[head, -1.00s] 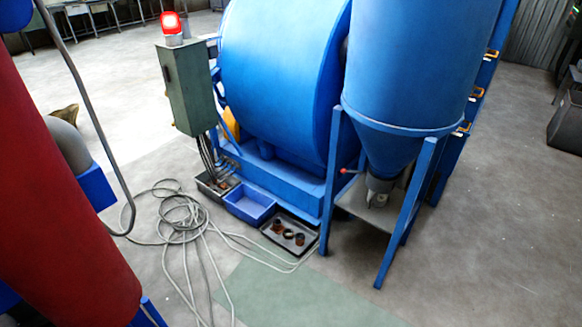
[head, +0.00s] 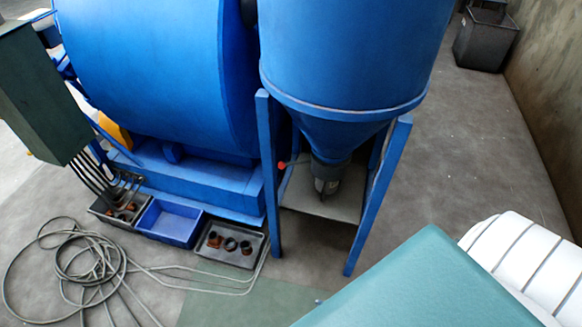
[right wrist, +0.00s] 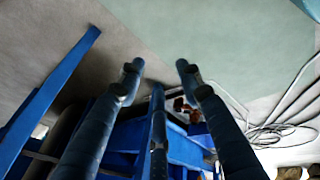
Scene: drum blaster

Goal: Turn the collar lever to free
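The collar lever (head: 282,164) is a thin rod with a red knob. It sticks out to the left of the collar (head: 328,178) under the blue hopper cone (head: 325,138) in the head view. The collar is grey metal, above a plate between the blue frame legs. Neither gripper shows in the head view. In the right wrist view, my right gripper (right wrist: 158,68) has its two dark fingers apart with nothing held between them. It is over the floor, with blue framework behind it. The lever cannot be made out in that view. My left gripper is out of view.
Blue legs (head: 269,180) and (head: 378,205) flank the collar. A tray with dark rings (head: 262,248), a blue bin (head: 170,222) and a coiled cable (head: 85,265) lie to the left. A grey-green cabinet (head: 40,90) hangs left.

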